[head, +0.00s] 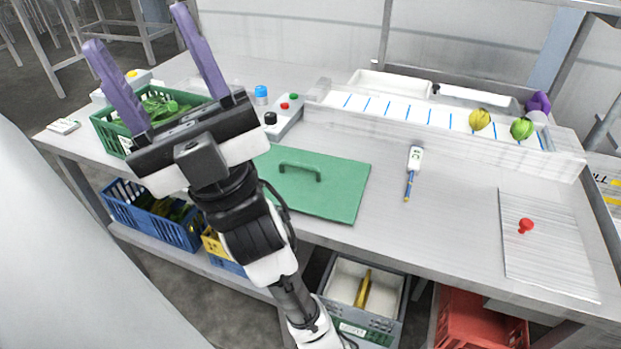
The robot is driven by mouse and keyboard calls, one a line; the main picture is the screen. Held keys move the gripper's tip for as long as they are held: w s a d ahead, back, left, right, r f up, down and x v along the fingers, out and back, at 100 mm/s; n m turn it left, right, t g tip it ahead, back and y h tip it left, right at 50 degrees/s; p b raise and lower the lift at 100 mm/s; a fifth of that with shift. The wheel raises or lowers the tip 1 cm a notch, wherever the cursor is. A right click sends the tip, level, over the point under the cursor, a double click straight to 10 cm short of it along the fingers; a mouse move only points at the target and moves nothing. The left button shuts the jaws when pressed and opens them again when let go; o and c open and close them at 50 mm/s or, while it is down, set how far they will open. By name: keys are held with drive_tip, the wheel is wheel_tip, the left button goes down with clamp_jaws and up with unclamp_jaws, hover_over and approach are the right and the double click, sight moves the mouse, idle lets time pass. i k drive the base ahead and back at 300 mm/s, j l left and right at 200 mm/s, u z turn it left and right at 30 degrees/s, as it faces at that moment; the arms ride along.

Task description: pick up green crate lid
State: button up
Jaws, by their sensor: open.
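The green crate lid (335,191) lies flat on the grey table, with a raised handle (300,169) on its top. Its left part is hidden behind my arm. My gripper (138,28) is open, with two purple fingers pointing up and away, and nothing is between them. It shows to the left of the lid and appears raised above the table, apart from the lid. A green crate (103,130) with leafy greens stands on the table behind my gripper, partly hidden by it.
A control box with buttons (285,117) stands behind the lid. A probe-like tool (412,172) lies to its right. A white conveyor (440,125) carries two round vegetables. A ribbed board (545,255) with a red knob lies at right. Blue, grey and red crates sit below.

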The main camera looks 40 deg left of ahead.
sight(327, 188)
drive_tip(key=k+j, duration=0.1)
drive_tip(key=j, duration=0.3)
drive_tip(key=k+j, duration=0.1)
drive_tip(key=j, duration=0.35)
drive_tip(key=k+j, duration=0.1)
drive_tip(key=j, duration=0.3)
drive_tip(key=k+j, duration=0.15)
drive_tip(key=j, duration=0.3)
drive_tip(key=k+j+z, duration=0.1)
drive_tip(key=j, duration=0.3)
drive_tip(key=k+j, duration=0.1)
drive_tip(key=j, duration=0.35)
drive_tip(key=i+j, duration=0.1)
drive_tip(key=j, duration=0.4)
drive_tip(key=i, duration=0.75)
